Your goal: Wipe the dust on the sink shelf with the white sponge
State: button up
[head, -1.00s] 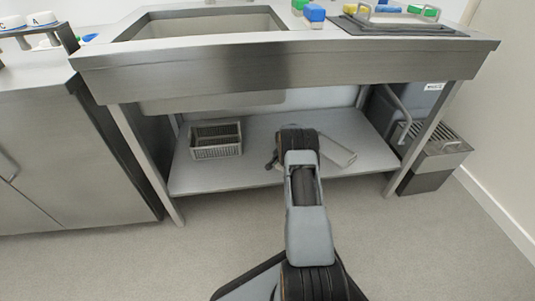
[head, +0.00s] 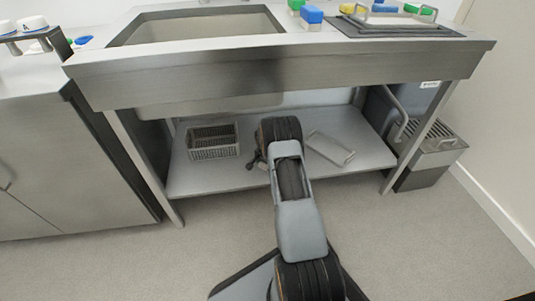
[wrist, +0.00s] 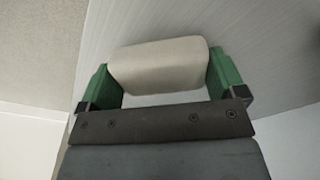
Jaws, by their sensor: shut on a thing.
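The white sponge (wrist: 158,66) is in the wrist view, held between the two green fingers of my gripper (wrist: 162,80). My gripper is shut on it. In the head view my arm reaches under the sink, and its links hide the gripper and sponge. The sink shelf (head: 215,178) is the grey lower board between the sink legs. I cannot make out dust on it. In the wrist view a pale ribbed surface (wrist: 255,40) lies behind the sponge; I cannot tell whether the sponge touches it.
A flat metal frame (head: 331,148) lies to the right of my arm. The sink front (head: 280,75) overhangs the shelf, with legs at both sides. A grey bin (head: 428,160) stands at right.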

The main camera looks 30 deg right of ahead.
jog(key=shift+w+a+r+p, duration=0.15)
jog(key=shift+r+p, duration=0.3)
jog(key=shift+r, duration=0.45)
jog(key=shift+r+p, duration=1.1)
jog(key=shift+r, duration=0.9)
